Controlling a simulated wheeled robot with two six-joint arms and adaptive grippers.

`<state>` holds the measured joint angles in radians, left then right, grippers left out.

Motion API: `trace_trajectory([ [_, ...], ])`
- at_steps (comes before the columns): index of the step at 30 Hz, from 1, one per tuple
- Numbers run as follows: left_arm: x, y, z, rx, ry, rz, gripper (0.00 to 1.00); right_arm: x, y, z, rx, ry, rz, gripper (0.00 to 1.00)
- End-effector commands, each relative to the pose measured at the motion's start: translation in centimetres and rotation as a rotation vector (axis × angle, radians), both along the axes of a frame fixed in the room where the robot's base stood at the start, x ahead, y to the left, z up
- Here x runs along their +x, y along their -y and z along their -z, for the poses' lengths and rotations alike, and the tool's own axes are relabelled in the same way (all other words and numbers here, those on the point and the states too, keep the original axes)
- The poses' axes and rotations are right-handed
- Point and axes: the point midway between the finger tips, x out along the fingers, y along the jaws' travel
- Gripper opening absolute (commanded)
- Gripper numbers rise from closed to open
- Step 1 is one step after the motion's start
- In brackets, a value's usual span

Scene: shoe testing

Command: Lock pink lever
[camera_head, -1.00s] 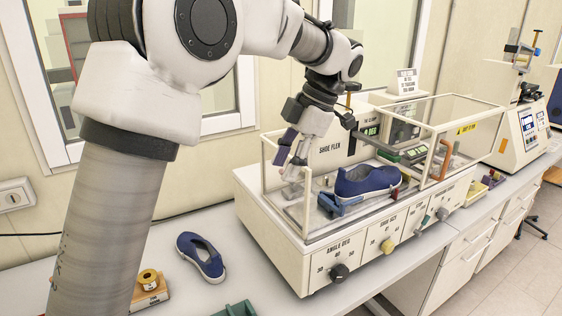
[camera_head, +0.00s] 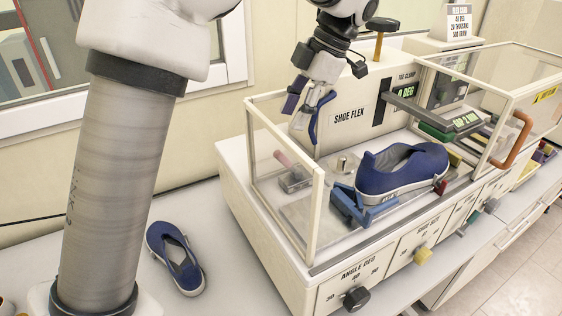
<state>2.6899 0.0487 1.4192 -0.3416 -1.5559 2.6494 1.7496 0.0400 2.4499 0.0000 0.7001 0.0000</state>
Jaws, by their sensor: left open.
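The pink lever (camera_head: 284,160) is a short rod that slants up to the left from a small grey block (camera_head: 295,181) inside the left part of the shoe flex machine (camera_head: 250,180). My left gripper (camera_head: 304,122) is open and empty, pointing down. It appears above and slightly right of the lever, apart from it. A blue shoe (camera_head: 402,168) lies in the machine, its toe end by a blue clamp (camera_head: 362,207). My right gripper is not in view.
Clear guard panels with pale frames (camera_head: 318,205) enclose the machine's bed. An orange handle (camera_head: 513,140) is at the right. Another blue shoe (camera_head: 175,258) lies on the bench at left. Knobs, including a black one (camera_head: 356,298), line the front.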

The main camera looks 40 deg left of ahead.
Motion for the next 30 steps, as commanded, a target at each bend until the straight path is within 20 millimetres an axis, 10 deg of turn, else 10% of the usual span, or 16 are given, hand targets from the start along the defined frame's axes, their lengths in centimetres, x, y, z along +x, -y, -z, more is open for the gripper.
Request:
trace_trajectory([
  [5, 0.0, 0.0, 3.2, 0.000, 0.000, 0.000, 0.43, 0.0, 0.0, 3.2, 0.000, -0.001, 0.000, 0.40],
  [29, -2.1, -2.3, 10.1, -0.001, 0.000, 0.000, 0.43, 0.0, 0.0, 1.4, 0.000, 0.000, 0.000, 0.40],
  [30, -2.2, -2.3, 10.1, -0.001, 0.000, 0.000, 0.33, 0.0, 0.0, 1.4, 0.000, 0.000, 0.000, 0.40],
])
